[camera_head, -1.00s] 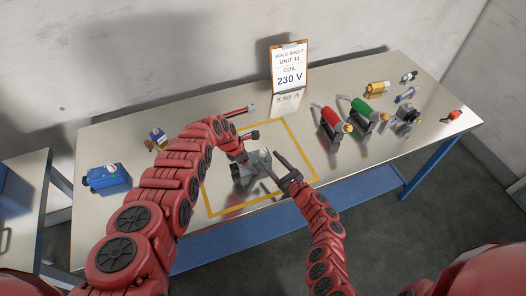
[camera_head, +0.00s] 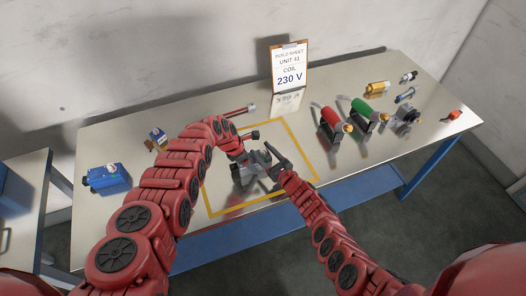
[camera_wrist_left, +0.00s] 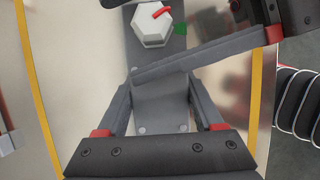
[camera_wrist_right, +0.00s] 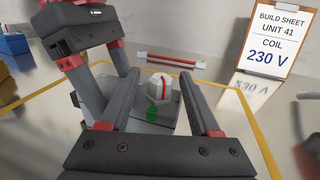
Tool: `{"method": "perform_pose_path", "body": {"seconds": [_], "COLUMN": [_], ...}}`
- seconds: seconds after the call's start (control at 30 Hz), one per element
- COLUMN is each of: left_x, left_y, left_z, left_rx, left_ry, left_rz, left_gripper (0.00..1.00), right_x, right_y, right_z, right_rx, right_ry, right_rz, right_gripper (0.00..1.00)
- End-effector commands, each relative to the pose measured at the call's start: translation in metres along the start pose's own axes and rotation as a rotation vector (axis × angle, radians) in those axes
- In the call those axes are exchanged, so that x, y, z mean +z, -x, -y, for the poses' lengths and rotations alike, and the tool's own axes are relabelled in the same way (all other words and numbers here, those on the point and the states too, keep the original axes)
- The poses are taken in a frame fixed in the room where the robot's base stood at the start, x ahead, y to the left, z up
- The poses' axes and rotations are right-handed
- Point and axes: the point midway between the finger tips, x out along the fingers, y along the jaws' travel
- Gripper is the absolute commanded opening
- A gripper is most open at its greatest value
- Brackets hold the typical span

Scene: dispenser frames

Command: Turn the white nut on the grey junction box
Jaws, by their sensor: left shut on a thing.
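The grey junction box (camera_head: 248,178) stands inside the yellow outline on the bench. My left gripper (camera_wrist_left: 162,105) is shut on the box's grey body, one finger on each side. The white six-sided nut (camera_wrist_right: 160,86) with a red stripe sits on the box; it also shows in the left wrist view (camera_wrist_left: 152,27). A green mark (camera_wrist_right: 152,114) is on the box beside the nut. My right gripper (camera_wrist_right: 162,115) is open, its fingers on either side of the nut in its view, with gaps visible. Whether they touch it I cannot tell. In the head view the nut is hard to make out.
A build sheet (camera_head: 289,66) reading "COIL 230 V" stands behind. Red (camera_head: 331,125) and green (camera_head: 363,112) cylinders and small parts lie on the right. A blue box (camera_head: 107,178) is at the left. My two grippers are close together.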

Motion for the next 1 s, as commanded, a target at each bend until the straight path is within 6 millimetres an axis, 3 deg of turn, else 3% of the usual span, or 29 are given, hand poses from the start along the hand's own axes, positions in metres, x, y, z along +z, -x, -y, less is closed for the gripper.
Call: {"method": "perform_pose_path", "body": {"seconds": [0.03,0.33,0.73,1.0], "left_x": [0.0001,0.0001,0.0001,0.0003], "left_y": [0.0000,0.0000,0.0000,-0.0001], "left_z": [0.0001,0.0000,0.0000,0.0003], "left_rx": [0.000,0.000,0.000,-0.001], "left_ry": [0.000,0.000,0.000,0.000], "left_rz": [0.000,0.000,0.000,0.001], "left_gripper": [0.00,0.00,0.00,0.00], "right_x": [0.0001,0.0001,-0.0007,-0.0012], "right_y": [0.0000,0.0001,0.0000,0.0004], "right_z": [0.0001,0.0001,-0.0007,-0.0017], "right_rx": [0.000,0.000,-0.034,-0.191], "right_ry": [0.000,0.000,-0.001,-0.006], "right_rz": [0.000,0.000,0.001,0.002], "right_gripper": [0.55,0.01,0.00,0.00]}}
